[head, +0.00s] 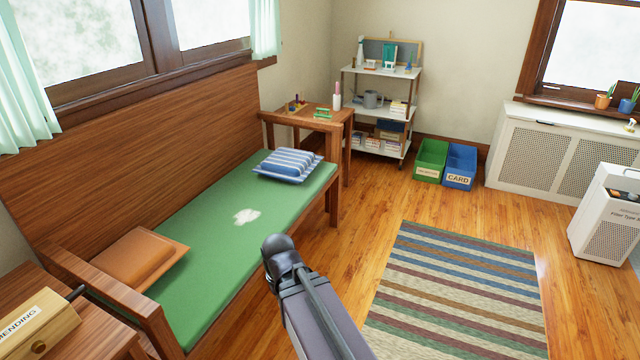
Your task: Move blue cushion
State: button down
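A blue cushion with white stripes (287,164) lies flat at the far right end of the bench's green seat pad (205,250). It is close to the bench's far armrest. A plain orange-brown cushion (139,258) lies at the near left end of the same seat. A pale splotch (246,216) marks the green pad between the two cushions. My dark arm reaches up from the bottom middle and ends in a rounded joint in front of the bench, well short of the blue cushion. No gripper fingers can be made out.
A small wooden side table (322,116) with small items stands beyond the bench. A shelf unit (382,110), green bin (431,160) and blue bin (459,167) are behind. A striped rug (460,285) covers open floor. A white machine (608,215) stands at right.

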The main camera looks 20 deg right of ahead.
aim_at(286, 164)
jog(key=k, duration=0.5)
jog(key=z, duration=0.55)
jog(key=i, duration=0.75)
jog(key=z, duration=0.4)
jog(key=i, duration=0.75)
jog(key=u, duration=0.55)
jog(key=i, duration=0.65)
jog(key=u, duration=0.45)
